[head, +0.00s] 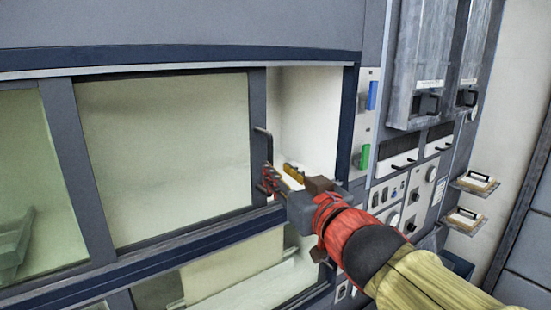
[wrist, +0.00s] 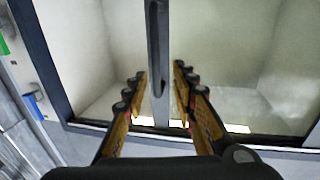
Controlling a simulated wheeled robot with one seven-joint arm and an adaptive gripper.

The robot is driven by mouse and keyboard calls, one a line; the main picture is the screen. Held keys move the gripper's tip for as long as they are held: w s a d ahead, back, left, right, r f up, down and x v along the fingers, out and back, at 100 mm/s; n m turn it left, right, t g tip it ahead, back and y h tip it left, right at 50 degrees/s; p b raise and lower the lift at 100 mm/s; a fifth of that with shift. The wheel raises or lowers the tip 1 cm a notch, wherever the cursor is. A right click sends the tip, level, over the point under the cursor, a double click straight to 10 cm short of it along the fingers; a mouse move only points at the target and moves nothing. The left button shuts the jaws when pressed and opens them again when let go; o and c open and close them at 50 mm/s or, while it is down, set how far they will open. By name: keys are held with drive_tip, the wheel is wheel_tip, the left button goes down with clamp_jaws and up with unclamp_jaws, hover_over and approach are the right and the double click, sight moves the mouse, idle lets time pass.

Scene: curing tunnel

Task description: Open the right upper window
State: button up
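The right upper window (head: 165,150) is a pale glass pane in a grey frame. An open gap (head: 308,115) lies between its right edge and the dark jamb, showing the white interior. A black vertical bar handle (head: 263,146) stands on the window's right frame post; it also shows in the wrist view (wrist: 157,48). My gripper (head: 280,178) is at the handle's lower end. In the wrist view, my gripper (wrist: 160,78) is open, with one finger on each side of the handle and visible space between. Contact with the handle cannot be seen.
A left upper pane (head: 25,185) and a lower window (head: 235,265) adjoin. To the right is a control panel with a blue handle (head: 372,95), a green handle (head: 364,157) and knobs. Two small trays (head: 463,222) stick out farther right.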

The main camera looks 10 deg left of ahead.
sight(271, 162)
drive_tip(key=x, duration=0.7)
drive_tip(key=shift+w+d, duration=0.1)
drive_tip(key=shift+w, duration=0.3)
clamp_jaws()
idle(0.6)
